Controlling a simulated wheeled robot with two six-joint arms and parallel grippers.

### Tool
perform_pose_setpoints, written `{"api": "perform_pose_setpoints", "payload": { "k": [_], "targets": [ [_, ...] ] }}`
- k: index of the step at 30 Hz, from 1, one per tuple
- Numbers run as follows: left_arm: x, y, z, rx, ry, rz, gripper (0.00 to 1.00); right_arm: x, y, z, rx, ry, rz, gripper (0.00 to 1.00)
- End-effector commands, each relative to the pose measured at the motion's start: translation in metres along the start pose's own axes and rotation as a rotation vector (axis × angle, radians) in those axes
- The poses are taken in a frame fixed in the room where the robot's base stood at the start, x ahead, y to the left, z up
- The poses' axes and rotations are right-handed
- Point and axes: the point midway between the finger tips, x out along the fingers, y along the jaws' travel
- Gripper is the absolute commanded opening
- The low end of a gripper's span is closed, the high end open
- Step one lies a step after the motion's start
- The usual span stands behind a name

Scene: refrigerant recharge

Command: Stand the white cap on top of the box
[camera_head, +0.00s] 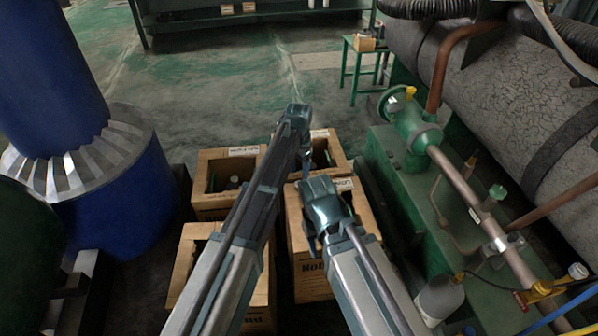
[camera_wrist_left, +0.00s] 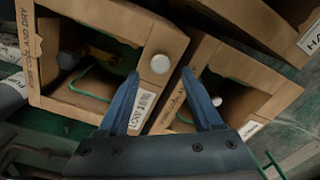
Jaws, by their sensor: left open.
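The white cap (camera_wrist_left: 160,63) shows in the left wrist view as a small pale disc on the cardboard top edge of an open box (camera_wrist_left: 45,95), near its corner. I cannot make it out in the head view. My left gripper (camera_wrist_left: 161,73) is open, with its two blue fingertips on either side of the cap in the picture; I cannot tell the height gap. In the head view my left gripper (camera_head: 305,170) points down over the boxes. My right gripper (camera_head: 328,236) hangs over the front right box (camera_head: 297,240); its jaws are not clear.
Other open cardboard boxes stand close by, at back left (camera_head: 212,200), back right (camera_head: 340,150) and front left (camera_head: 183,270). Green machinery with pipes (camera_head: 425,230) stands at the right. A blue cylinder (camera_head: 120,215) stands at the left. Open floor lies behind.

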Motion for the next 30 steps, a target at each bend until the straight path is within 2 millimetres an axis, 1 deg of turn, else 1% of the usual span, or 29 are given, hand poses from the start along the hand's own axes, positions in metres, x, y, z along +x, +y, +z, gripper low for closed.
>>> {"api": "perform_pose_setpoints", "payload": {
  "k": [1,9,12,17,30],
  "targets": [
    [-0.017,0.000,0.000,0.000,0.000,0.000,0.67,-0.017,0.002,0.001,0.002,-0.001,0.001,0.50],
    [-0.056,0.000,0.000,0.000,0.000,0.000,0.67,-0.056,0.006,0.004,0.008,-0.003,0.001,0.50],
    [-0.066,0.000,0.000,0.000,0.000,0.000,0.67,-0.065,0.007,0.004,0.009,-0.002,-0.001,0.50],
    [-0.071,0.000,0.000,0.000,0.000,0.000,0.67,-0.070,0.007,0.005,0.009,-0.002,-0.003,0.50],
    [-0.069,0.000,0.000,0.000,0.000,0.000,0.67,-0.069,0.007,0.004,0.009,-0.002,-0.003,0.50]
  ]
}}
